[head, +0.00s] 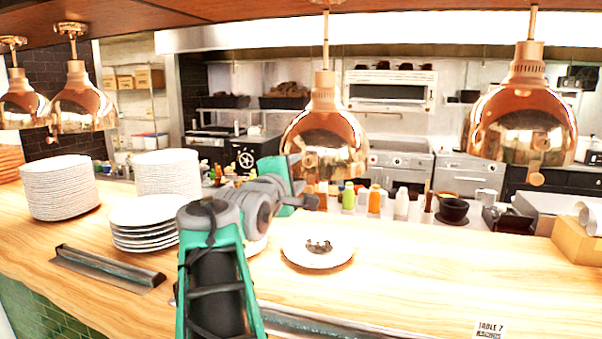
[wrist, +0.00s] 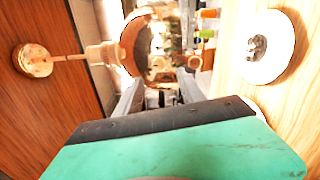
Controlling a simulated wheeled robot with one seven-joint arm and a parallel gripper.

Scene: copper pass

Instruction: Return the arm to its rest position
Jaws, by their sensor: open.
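My arm (head: 215,270), teal and grey, reaches up from the bottom of the head view over the wooden counter. My gripper (wrist: 160,92) is open and empty in the wrist view, with its two fingers apart and pointing toward the kitchen behind the counter. In the head view its teal body is near the middle, in front of a copper lamp, and the fingertips are hard to make out. A white plate (head: 317,262) with a small dark item lies on the counter just right of the arm. It also shows in the wrist view (wrist: 262,72).
Copper heat lamps (head: 325,135) hang over the counter; one appears close beyond the fingers in the wrist view (wrist: 133,42). Plate stacks (head: 60,190) stand at left, a shorter stack (head: 145,222) beside my arm. Bottles (head: 375,200) line the back.

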